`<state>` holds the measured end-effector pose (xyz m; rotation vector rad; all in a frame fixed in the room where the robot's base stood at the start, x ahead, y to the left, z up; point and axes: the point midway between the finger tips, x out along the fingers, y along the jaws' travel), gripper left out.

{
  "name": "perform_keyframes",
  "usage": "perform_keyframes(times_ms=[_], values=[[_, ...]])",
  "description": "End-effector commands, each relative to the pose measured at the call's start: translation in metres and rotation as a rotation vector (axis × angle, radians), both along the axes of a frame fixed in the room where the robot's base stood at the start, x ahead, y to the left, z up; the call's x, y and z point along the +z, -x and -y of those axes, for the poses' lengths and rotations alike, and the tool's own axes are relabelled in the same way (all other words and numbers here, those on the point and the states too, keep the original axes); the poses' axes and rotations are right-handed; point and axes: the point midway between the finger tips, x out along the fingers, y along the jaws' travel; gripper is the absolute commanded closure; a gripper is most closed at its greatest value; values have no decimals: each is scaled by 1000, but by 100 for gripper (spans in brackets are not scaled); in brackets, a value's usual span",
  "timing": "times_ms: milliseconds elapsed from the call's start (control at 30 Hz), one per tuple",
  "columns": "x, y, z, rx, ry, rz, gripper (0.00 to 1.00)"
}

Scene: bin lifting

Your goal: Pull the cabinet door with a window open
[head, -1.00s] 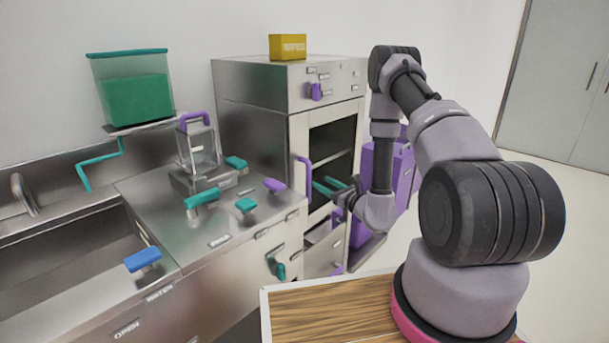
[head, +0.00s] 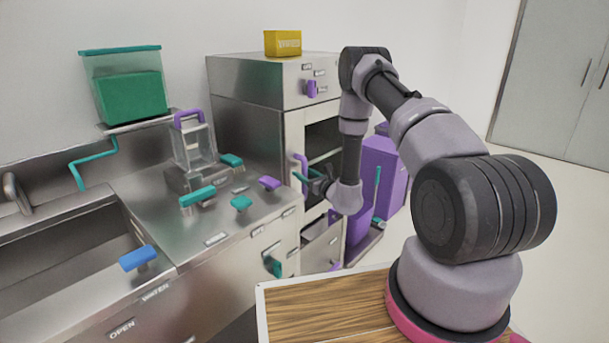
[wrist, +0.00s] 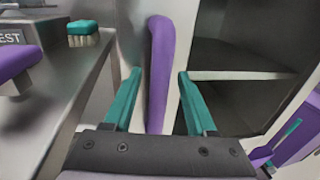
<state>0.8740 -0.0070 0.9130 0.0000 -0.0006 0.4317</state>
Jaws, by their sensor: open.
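The cabinet door with a window (head: 290,134) is the pale-framed front of the tall steel cabinet, and dark shelves show through its window. Its purple upright handle (head: 301,165) is on the left side of the frame. My gripper (head: 306,176) has teal fingers and is at the lower part of this handle. In the wrist view the purple handle (wrist: 159,75) stands between the two open fingers of my gripper (wrist: 160,74), with a gap on each side. The handle's lower end is hidden behind the gripper body. The door looks shut, though its right edge is partly hidden by my arm.
A yellow box (head: 283,43) is on the cabinet top. A lower drawer (head: 322,247) is below the door. A purple bin (head: 383,170) stands to the right. Open floor lies further right.

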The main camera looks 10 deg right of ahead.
Motion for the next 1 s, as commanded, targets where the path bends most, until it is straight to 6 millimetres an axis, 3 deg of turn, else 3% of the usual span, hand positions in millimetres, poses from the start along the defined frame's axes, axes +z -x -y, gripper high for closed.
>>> perform_keyframes(times_ms=[200,333,367,1000], values=[[0,0,0,0,0,0,43],[0,0,0,0,0,0,93],[0,0,0,0,0,0,100],[0,0,0,0,0,0,100]])
